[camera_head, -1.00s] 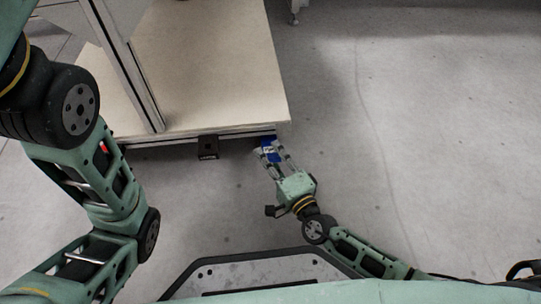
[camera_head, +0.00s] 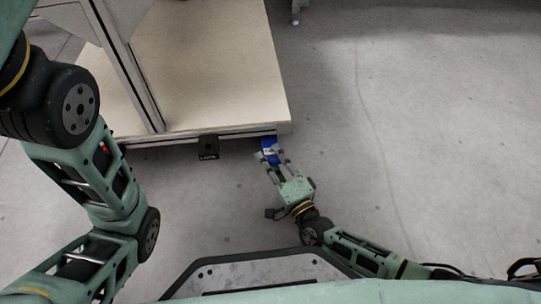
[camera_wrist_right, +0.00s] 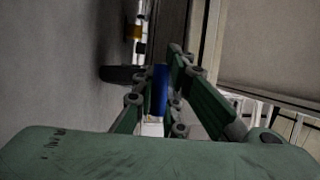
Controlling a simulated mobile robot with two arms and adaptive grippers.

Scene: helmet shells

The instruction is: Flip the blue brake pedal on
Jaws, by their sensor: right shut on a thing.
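The blue brake pedal (camera_head: 269,149) sticks out below the front edge of the wooden-topped cart, near its right corner. It also shows as a blue strip in the right wrist view (camera_wrist_right: 159,90). My right gripper (camera_head: 272,161) reaches the pedal from below in the head view, its fingers on either side of it. It is shut on the pedal, which sits between the fingertips in the wrist view. The fingers cover part of the pedal. My left arm shows at the left of the head view, but its gripper is out of view.
The cart top (camera_head: 215,75) is bare around its right side, with a metal upright (camera_head: 128,65) at its left. A black bracket (camera_head: 208,148) hangs from the front edge, left of the pedal. In the wrist view a dark wheel (camera_wrist_right: 122,74) stands beyond the pedal. The floor to the right is clear.

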